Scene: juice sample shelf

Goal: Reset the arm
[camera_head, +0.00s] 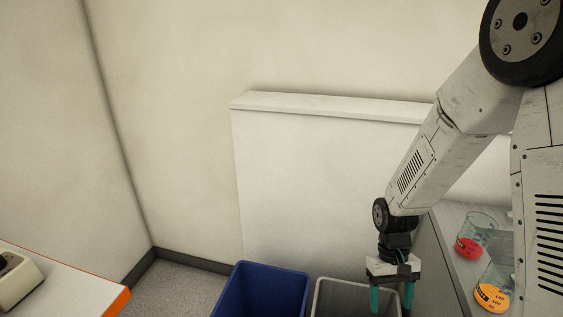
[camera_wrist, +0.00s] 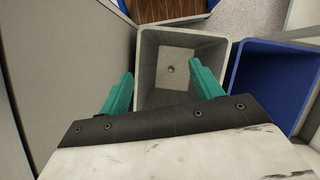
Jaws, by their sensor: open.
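My gripper (camera_head: 391,298) points down over a grey bin (camera_head: 336,296) in the head view. Its two teal fingers are apart with nothing between them. In the wrist view my gripper (camera_wrist: 162,88) shows from above with the fingers spread over the open top of the grey bin (camera_wrist: 147,60). A pale square with a dark spot (camera_wrist: 170,68) shows inside the bin; I cannot tell whether it is the bin's floor or something lying there. My arm reaches down from the upper right of the head view.
A blue bin (camera_head: 262,290) stands beside the grey one. A counter (camera_head: 452,262) at the right holds clear containers, one with a red part (camera_head: 467,248) and one with an orange part (camera_head: 491,297). An orange-edged table (camera_head: 75,290) is at the lower left. Bare floor (camera_head: 178,285) lies between.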

